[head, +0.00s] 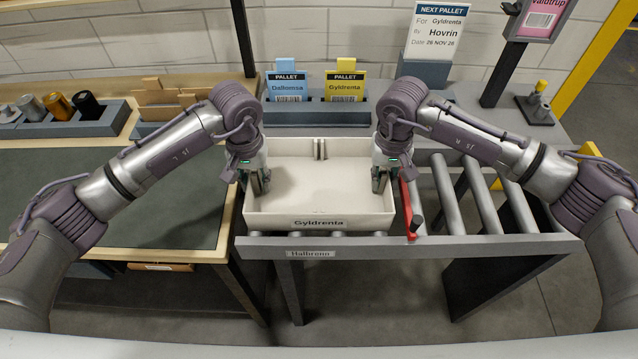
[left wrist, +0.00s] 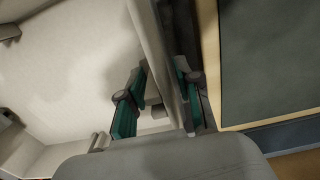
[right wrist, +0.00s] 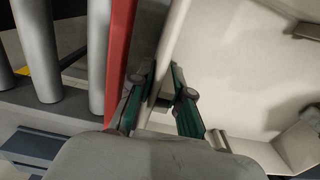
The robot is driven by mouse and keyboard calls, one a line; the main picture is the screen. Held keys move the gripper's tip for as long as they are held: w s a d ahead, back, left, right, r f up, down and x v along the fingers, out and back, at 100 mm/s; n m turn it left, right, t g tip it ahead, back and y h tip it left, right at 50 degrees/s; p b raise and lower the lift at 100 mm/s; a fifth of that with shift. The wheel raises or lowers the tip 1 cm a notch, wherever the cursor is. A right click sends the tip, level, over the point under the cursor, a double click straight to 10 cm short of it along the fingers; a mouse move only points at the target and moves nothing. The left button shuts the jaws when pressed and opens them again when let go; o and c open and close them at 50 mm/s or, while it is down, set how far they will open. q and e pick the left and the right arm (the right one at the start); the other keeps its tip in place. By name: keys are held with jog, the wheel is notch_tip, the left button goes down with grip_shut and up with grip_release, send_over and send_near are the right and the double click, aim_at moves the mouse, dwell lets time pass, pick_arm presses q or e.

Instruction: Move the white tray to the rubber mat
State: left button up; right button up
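The white tray (head: 318,190), labelled Gyldrenta, sits on the roller conveyor with a small divider inside at the back. My left gripper (head: 257,182) is at the tray's left wall. In the left wrist view its fingers (left wrist: 160,85) sit on both sides of the wall (left wrist: 158,50), close against it. My right gripper (head: 385,181) is at the right wall. In the right wrist view its fingers (right wrist: 161,85) are likewise close on both sides of the wall (right wrist: 173,40). Both look shut on the tray. The dark green rubber mat (head: 150,195) lies on the left table, bare in its front part.
The roller conveyor (head: 490,195) has free rollers to the right. A red lever (head: 408,205) stands beside the tray's right wall. A wooden edge (head: 228,215) borders the mat. Blue and yellow pallet cards (head: 345,85) stand behind the tray. Cans (head: 58,105) in a holder stand at the back left.

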pick_arm(q)
grip_shut()
pick_arm(e)
grip_shut()
pick_arm(q)
jog(key=shift+r, duration=0.15)
pick_arm(e)
jog(key=shift+r, duration=0.15)
